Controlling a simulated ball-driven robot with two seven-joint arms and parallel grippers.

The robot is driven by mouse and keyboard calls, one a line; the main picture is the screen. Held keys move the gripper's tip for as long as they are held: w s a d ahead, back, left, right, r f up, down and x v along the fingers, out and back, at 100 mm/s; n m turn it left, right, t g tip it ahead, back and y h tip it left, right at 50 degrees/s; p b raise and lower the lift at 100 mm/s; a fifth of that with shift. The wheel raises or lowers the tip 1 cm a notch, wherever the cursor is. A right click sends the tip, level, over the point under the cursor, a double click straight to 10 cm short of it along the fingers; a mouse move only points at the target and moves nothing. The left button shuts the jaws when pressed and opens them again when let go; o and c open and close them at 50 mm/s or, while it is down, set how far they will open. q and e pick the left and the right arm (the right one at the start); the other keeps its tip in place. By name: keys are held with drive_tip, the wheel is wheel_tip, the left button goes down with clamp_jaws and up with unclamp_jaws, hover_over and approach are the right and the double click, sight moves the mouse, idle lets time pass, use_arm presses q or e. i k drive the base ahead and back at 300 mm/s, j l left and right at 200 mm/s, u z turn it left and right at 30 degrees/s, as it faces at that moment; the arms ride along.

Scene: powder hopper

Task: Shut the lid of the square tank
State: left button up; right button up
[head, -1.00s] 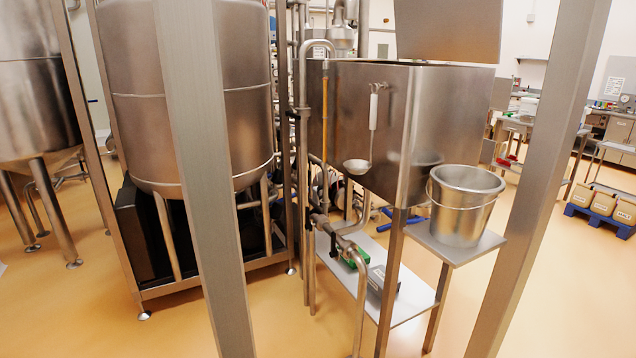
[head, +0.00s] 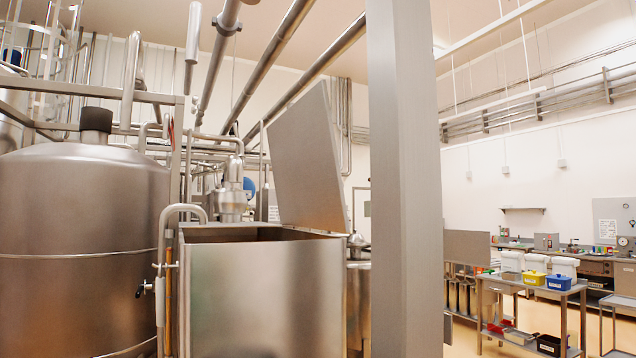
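The square tank (head: 262,292) stands left of the middle in the head view, a brushed steel box with its top opening showing a dark inside. Its lid (head: 312,158) is a flat grey plate standing raised and tilted above the tank's right side. The lid's lower edge meets the tank's rim near the right. Neither of my grippers is in view.
A wide grey upright post (head: 405,180) stands just right of the tank. A large round steel tank (head: 80,240) stands at the left, with a bent pipe (head: 166,240) between the two. A work table (head: 520,285) with tubs stands far right.

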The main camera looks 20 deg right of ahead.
sight(303, 152)
drive_tip(key=l+u, duration=0.3)
drive_tip(key=l, duration=1.3)
drive_tip(key=l+u, duration=0.25)
drive_tip(key=l, duration=1.35)
